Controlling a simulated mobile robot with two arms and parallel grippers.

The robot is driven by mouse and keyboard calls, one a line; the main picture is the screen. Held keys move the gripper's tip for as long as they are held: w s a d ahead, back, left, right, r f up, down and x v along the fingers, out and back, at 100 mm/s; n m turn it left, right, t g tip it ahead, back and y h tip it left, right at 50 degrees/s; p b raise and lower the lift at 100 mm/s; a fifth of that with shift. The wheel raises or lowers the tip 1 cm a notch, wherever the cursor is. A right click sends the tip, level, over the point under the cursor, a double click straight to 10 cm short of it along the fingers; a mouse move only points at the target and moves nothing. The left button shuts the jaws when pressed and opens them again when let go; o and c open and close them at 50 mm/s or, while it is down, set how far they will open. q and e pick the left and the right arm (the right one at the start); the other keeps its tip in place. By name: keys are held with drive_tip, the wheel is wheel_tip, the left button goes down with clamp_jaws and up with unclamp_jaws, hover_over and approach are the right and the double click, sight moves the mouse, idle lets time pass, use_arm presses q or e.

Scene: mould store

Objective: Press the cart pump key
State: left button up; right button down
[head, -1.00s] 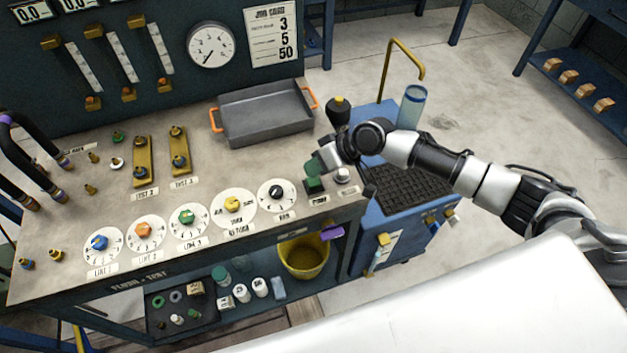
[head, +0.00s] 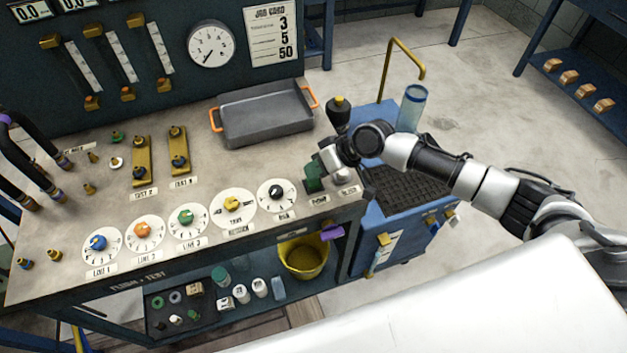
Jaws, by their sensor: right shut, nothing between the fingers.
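A green key (head: 314,186) sits at the right end of the bench's front panel, with a small label (head: 319,199) under it that seems to read PUMP. My right gripper (head: 313,174) is shut and empty, its green fingertips pointing down at the green key. The tips overlap the key in the head view and appear to touch it; whether it is pushed in, I cannot tell. A pale key (head: 343,177) is just to the right, partly hidden by my gripper. The blue cart (head: 395,217) stands right of the bench. My left gripper is out of view.
A black dial (head: 276,193) lies just left of the green key. A dark bottle with a yellow top (head: 338,112) stands behind my right wrist. A grey tray (head: 262,118) is at the back of the bench. A clear blue cylinder (head: 411,108) stands on the cart.

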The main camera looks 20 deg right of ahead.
drive_tip(key=shift+f+b, duration=0.3)
drive_tip(key=shift+f, duration=0.15)
idle(0.3)
drive_tip(key=shift+r, duration=0.15)
drive_tip(key=shift+r+p, duration=0.8)
drive_tip(key=shift+p, duration=0.1)
wheel_tip(320, 180, up, 6)
drive_tip(key=p, duration=0.5)
